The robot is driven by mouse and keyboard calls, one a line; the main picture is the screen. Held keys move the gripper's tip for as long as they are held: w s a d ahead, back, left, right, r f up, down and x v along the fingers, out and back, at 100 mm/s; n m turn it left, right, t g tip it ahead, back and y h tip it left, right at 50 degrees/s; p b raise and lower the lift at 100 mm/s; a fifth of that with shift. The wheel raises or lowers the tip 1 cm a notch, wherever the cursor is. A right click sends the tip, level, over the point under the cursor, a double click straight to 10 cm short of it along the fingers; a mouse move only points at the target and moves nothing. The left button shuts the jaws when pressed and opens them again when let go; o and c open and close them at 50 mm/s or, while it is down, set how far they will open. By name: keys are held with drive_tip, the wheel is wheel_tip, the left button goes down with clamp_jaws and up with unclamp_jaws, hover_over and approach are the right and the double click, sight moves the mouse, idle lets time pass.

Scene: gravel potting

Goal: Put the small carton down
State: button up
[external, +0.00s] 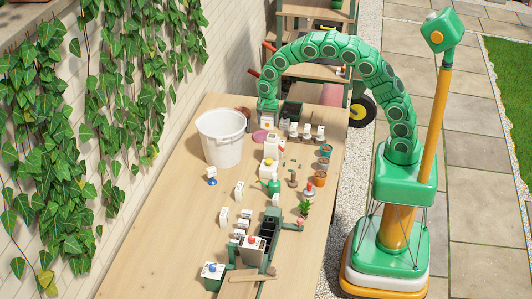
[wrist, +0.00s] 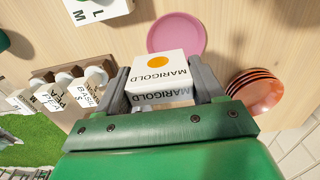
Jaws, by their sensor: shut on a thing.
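The small carton (wrist: 160,68) is white, with an orange dot and the word MARIGOLD, and sits between my fingers in the wrist view. My gripper (wrist: 163,84) is shut on it from both sides. In the external view my gripper (external: 267,106) points down at the far end of the table, with the carton (external: 266,122) under it. I cannot tell whether the carton's base touches the table. A pink saucer (wrist: 178,30) lies on the table beyond the carton in the wrist view; it also shows in the external view (external: 259,136).
A holder (wrist: 62,75) with labelled white items is left of my gripper in the wrist view. Stacked terracotta saucers (wrist: 256,92) are close on the right. A white carton (wrist: 97,10) stands beyond. A white bucket (external: 221,140) is nearby. Bare wood (external: 180,210) lies along the table's left side.

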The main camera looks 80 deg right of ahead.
sight(262, 124)
drive_tip(key=shift+w+d+f, duration=0.15)
drive_tip(key=shift+w+f, duration=1.15)
drive_tip(key=shift+f, duration=1.7)
drive_tip(key=shift+f, duration=0.1)
drive_tip(key=o, duration=1)
wheel_tip(262, 124, up, 12)
drive_tip(key=shift+r, duration=0.1)
